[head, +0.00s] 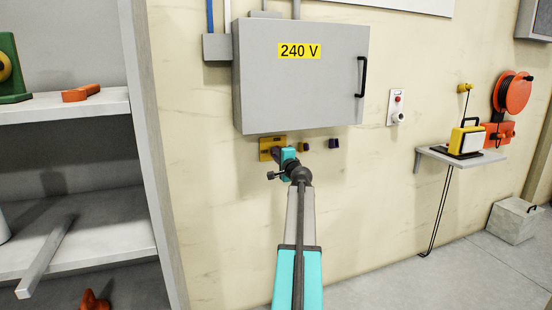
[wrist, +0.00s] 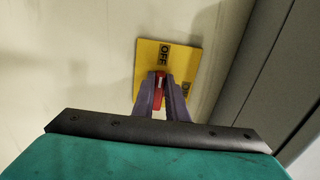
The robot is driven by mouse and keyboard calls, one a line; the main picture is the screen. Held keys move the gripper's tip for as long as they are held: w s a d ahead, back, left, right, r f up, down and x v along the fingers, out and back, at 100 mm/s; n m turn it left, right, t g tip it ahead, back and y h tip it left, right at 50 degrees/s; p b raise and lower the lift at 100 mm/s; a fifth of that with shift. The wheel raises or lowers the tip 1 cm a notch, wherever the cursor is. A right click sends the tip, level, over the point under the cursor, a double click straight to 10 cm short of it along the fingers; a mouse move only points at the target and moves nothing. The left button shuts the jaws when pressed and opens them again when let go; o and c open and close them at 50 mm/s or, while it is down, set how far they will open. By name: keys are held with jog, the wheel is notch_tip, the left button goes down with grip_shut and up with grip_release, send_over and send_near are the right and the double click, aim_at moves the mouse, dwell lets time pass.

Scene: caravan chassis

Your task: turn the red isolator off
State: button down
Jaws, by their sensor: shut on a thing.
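The red isolator handle (wrist: 159,90) stands out from a yellow plate (wrist: 180,57) in the wrist view. The plate bears an OFF label (wrist: 165,53) at its top and an ON label (wrist: 186,90) at its right, partly covered. My gripper (wrist: 160,82) has its two fingers closed on either side of the red handle. Which label the handle points to is not clear. In the head view the yellow plate (head: 265,144) is on the wall below the grey cabinet, and my gripper (head: 278,154) is in front of it, hiding the handle.
The grey 240 V cabinet (head: 300,90) hangs just above the plate. Grey shelving (head: 70,108) stands at the left. The wall below is clear.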

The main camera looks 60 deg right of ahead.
dwell(0.3)
jog(key=c, duration=1.8)
grip_release()
jog(key=shift+o, duration=0.2)
jog(key=shift+s+a, duration=0.1)
jog(key=p+v, duration=0.1)
jog(key=v, duration=1.2)
jog(key=shift+s+a, duration=0.2)
jog(key=shift+a, duration=0.05)
